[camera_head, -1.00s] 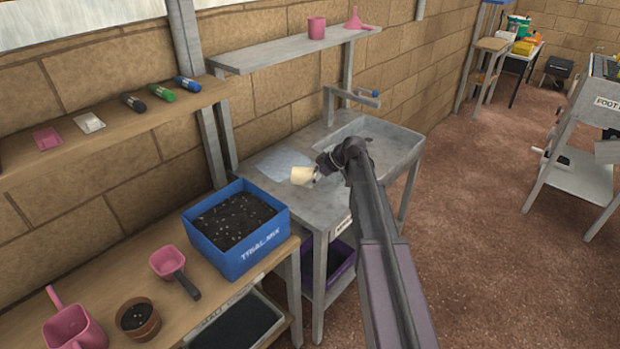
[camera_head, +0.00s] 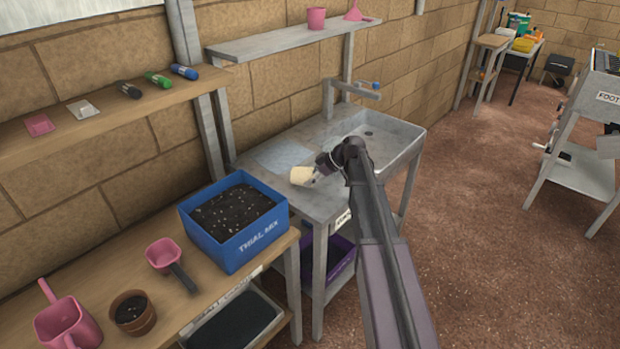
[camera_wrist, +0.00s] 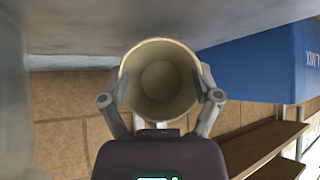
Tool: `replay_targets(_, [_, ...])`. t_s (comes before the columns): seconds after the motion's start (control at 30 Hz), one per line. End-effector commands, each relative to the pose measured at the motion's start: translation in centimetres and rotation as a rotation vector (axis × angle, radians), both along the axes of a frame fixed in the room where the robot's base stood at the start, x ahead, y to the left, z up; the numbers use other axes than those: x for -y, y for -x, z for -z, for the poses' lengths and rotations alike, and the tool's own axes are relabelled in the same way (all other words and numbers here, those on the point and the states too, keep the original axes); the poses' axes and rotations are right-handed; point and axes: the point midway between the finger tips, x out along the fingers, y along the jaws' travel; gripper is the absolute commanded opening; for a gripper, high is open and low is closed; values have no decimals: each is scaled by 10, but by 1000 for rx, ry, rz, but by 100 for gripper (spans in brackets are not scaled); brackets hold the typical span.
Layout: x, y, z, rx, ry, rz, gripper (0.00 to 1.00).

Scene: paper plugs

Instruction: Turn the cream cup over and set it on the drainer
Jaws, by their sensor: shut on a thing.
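The cream cup (camera_head: 301,176) is held over the left part of the grey sink bench, beside the pale drainer area (camera_head: 274,153). My gripper (camera_head: 317,171) is shut on the cup from its right side. In the wrist view the fingers of my gripper (camera_wrist: 160,95) clasp the cup (camera_wrist: 160,80) on both sides, and its open mouth faces the camera, showing an empty inside. The cup looks tilted in the head view. I cannot tell whether it touches the surface under it.
The sink basin (camera_head: 372,134) and tap (camera_head: 352,88) lie behind my arm. A blue box of soil (camera_head: 236,222) stands on the wooden bench at left, near the cup. A shelf (camera_head: 290,40) with a pink pot (camera_head: 316,18) and funnel (camera_head: 355,12) hangs above.

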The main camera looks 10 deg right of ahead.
Motion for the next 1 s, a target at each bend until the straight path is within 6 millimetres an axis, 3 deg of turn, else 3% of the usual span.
replay_targets(0.87, [-1,0,12,0,0,-1,27])
replay_targets(0.9, [-1,0,12,0,0,-1,90])
replay_targets(0.93, [-1,0,11,0,0,-1,99])
replay_targets(1.0, [-1,0,11,0,0,-1,100])
